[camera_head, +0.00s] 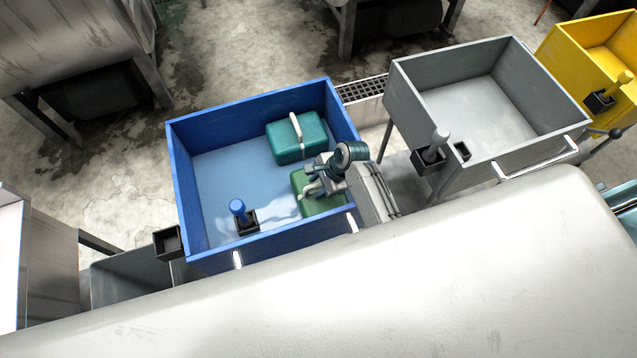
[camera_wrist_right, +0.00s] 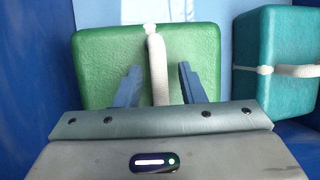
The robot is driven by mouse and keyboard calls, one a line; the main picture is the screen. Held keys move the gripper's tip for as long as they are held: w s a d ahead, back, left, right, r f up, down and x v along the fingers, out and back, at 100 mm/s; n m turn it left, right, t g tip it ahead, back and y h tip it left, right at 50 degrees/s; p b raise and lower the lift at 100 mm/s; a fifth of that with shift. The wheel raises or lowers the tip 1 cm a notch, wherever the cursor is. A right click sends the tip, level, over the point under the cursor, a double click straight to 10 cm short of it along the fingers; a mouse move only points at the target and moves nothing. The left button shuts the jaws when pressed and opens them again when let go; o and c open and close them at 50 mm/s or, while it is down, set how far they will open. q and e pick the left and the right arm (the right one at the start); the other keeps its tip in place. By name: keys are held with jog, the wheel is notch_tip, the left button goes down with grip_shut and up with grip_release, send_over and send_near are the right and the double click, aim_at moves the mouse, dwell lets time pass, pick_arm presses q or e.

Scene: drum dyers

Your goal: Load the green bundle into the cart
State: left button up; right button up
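The green bundle (camera_head: 318,207) lies in the blue bin (camera_head: 215,258), near the bin's front right part. In the right wrist view the green bundle (camera_wrist_right: 103,62) has a pale strap handle (camera_wrist_right: 157,65) across its top. My right gripper (camera_head: 314,186) is over this bundle and partly hides it in the head view. In the wrist view my right gripper (camera_wrist_right: 158,82) has its two blue fingers apart, one on each side of the strap, with gaps between. My left gripper is not in view.
A teal bundle (camera_head: 290,148) with a pale strap lies behind the green one in the blue bin. A blue knob (camera_head: 238,208) stands in a small black holder. The grey cart is empty, with a grey-white knob (camera_head: 437,142) at its near left corner.

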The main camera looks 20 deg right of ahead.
jog(key=shift+r, duration=0.1)
jog(key=b+v, duration=0.1)
jog(key=v, duration=1.1)
dwell(0.4)
